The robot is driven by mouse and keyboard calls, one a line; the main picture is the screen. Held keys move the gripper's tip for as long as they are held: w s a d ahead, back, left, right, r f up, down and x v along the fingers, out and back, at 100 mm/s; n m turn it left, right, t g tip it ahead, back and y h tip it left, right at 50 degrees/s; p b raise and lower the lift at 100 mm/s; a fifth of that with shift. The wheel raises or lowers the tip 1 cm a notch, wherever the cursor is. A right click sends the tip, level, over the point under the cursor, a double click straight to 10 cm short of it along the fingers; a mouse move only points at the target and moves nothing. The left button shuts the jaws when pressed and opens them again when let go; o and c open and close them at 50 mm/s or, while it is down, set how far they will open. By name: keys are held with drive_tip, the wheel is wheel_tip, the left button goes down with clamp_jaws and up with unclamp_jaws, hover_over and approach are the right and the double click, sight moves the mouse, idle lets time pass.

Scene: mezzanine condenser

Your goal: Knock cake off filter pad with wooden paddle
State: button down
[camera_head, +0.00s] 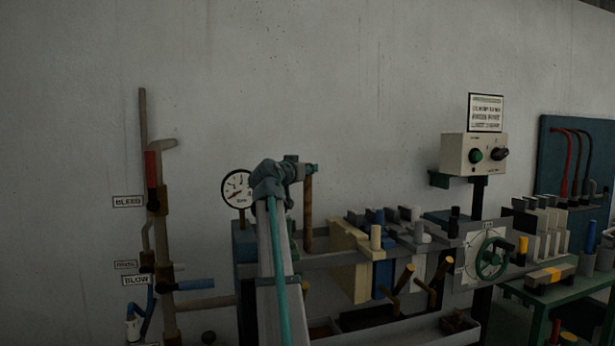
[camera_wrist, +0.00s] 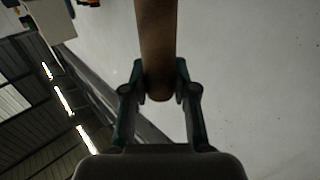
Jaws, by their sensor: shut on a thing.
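My gripper (camera_head: 306,169) is raised in front of the wall, left of the filter press plates. It is shut on a brown wooden rod, which looks like the handle of the wooden paddle (camera_head: 308,210) and hangs upright below it. In the wrist view the paddle (camera_wrist: 157,35) lies between the fingers of my gripper (camera_wrist: 160,88). A cream plate (camera_head: 352,262), possibly the filter pad, hangs in the press frame just right of the paddle. I cannot make out any cake on it.
A pressure gauge (camera_head: 237,188) stands left of the arm. Bleed and blow valve pipes (camera_head: 160,240) are further left. A handwheel (camera_head: 491,258) closes the press's right end. A trough (camera_head: 400,331) lies below. A control box (camera_head: 474,154) and green bench (camera_head: 550,294) stand right.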

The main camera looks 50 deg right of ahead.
wheel_tip(320, 180, up, 13)
drive_tip(key=p, duration=0.3)
drive_tip(key=shift+p, duration=0.35)
drive_tip(key=shift+f, duration=0.1)
